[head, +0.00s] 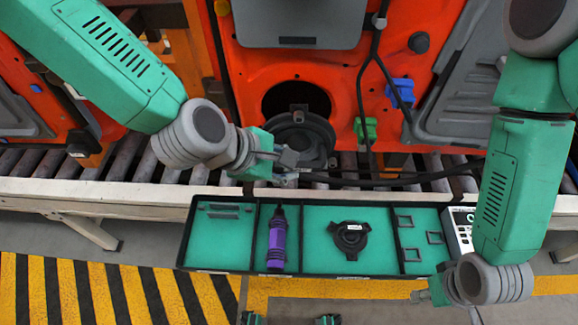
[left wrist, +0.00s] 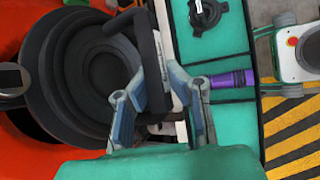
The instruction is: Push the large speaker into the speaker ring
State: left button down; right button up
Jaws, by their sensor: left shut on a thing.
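The large speaker (head: 305,140), black and round, is in front of the orange door panel (head: 260,70). It overlaps the lower part of the dark round opening of the speaker ring (head: 290,97). In the left wrist view the speaker's ribbed cone (left wrist: 95,72) fills the left side. My left gripper (head: 290,168) is at the speaker's lower edge; its fingers (left wrist: 160,105) are shut on a dark part of the speaker. The exact contact is partly hidden. My right gripper (head: 420,296) is low at the right, away from the speaker; its jaws are too small to read.
A black-rimmed tray (head: 258,262) with green compartments lies below, holding a purple tool (head: 277,240) and a smaller black part (head: 350,238). A dark cable (head: 362,100) hangs right of the opening. The conveyor's pale rail (head: 120,192) runs across. A white device (head: 460,228) stands right.

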aim_at(287, 145)
pick_arm(q)
jog(key=w, duration=0.4)
jog(key=shift+w+a+f, duration=0.15)
jog(key=shift+a, duration=0.25)
jog(key=shift+w+d, duration=0.1)
jog(key=shift+w, duration=0.25)
jog(key=shift+w+d, duration=0.25)
pick_arm(e)
jog(key=shift+w+f, duration=0.2)
jog(key=shift+f, duration=0.05)
pick_arm(q)
jog(key=shift+a, duration=0.2)
pick_arm(e)
jog(key=shift+a, duration=0.25)
pick_arm(q)
jog(key=shift+d, duration=0.1)
pick_arm(e)
jog(key=shift+d, duration=0.1)
jog(key=shift+r, duration=0.25)
pick_arm(q)
jog(key=shift+p, duration=0.35)
pick_arm(e)
jog(key=shift+r, duration=0.35)
pick_arm(q)
jog(key=shift+w, duration=1.1)
pick_arm(e)
jog(key=shift+r, duration=0.15)
dwell(1.1)
